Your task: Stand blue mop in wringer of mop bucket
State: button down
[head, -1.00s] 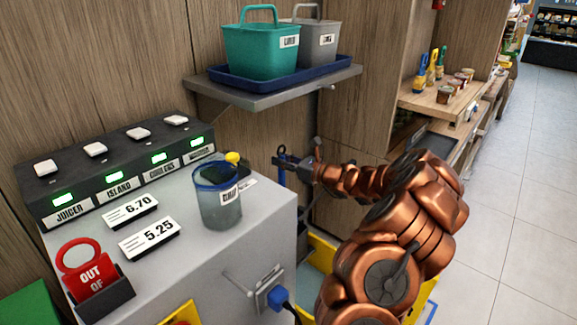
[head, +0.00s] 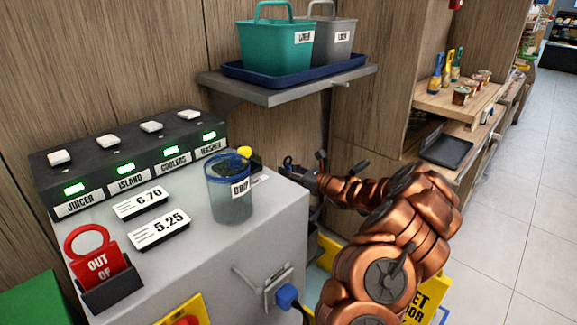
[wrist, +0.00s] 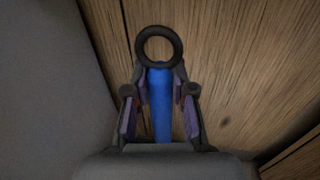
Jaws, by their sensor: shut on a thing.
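My gripper (head: 298,172) is at the back right corner of the grey cabinet, close to the wooden wall. In the wrist view its two fingers (wrist: 160,110) are shut around the blue mop handle (wrist: 159,95), which has a black ring (wrist: 159,46) at its end. The mop's lower part and head are hidden. Yellow parts (head: 327,250), possibly the mop bucket, show low between the cabinet and my arm. The wringer cannot be made out, and I cannot tell where the mop's lower end is.
The grey cabinet (head: 190,250) carries a switch panel (head: 130,165), price signs and a blue-rimmed cup (head: 230,195). A wall shelf (head: 290,92) with teal and grey caddies overhangs nearby. A yellow floor sign (head: 430,295) stands behind my arm. Open tiled floor lies at right.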

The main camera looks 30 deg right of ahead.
notch_tip(320, 180, down, 10)
jog(key=b, duration=0.2)
dwell(0.6)
jog(key=shift+f, duration=0.1)
dwell(0.5)
jog(key=c, duration=0.9)
grip_release()
jog(key=shift+s, duration=0.1)
jog(key=v, duration=1.2)
jog(key=shift+f, duration=0.1)
